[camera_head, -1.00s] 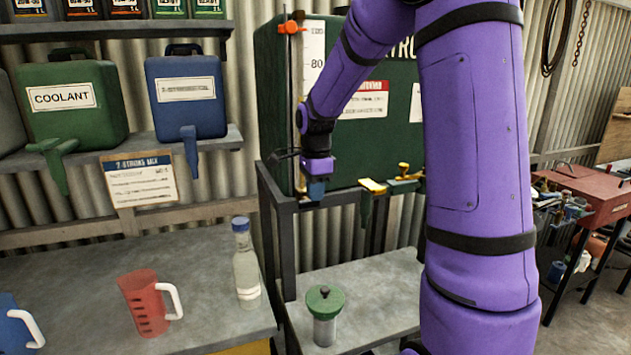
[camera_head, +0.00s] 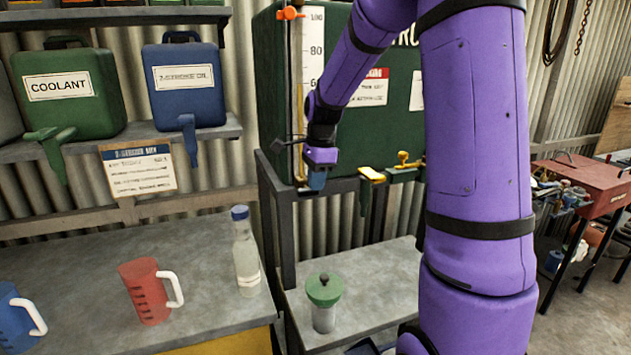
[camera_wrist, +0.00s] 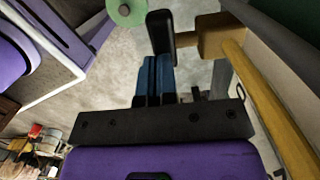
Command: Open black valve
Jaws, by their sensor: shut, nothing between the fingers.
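A black valve handle (camera_wrist: 160,32) shows at the top of the wrist view, joined to a brass body (camera_wrist: 203,38) on its right. My gripper's blue fingers (camera_wrist: 155,72) are together and empty, pointing at the handle's lower end. From this view I cannot tell whether they touch it. In the head view my gripper (camera_head: 316,180) points down at the front lower left corner of the green tank (camera_head: 275,100), by its level gauge (camera_head: 312,50). I cannot make out the black handle there.
A green-lidded jar (camera_head: 324,290) stands on the low bench below, with a bottle (camera_head: 245,260) and red jug (camera_head: 146,290) left. Coolant (camera_head: 70,90) and blue (camera_head: 185,85) containers sit on a shelf.

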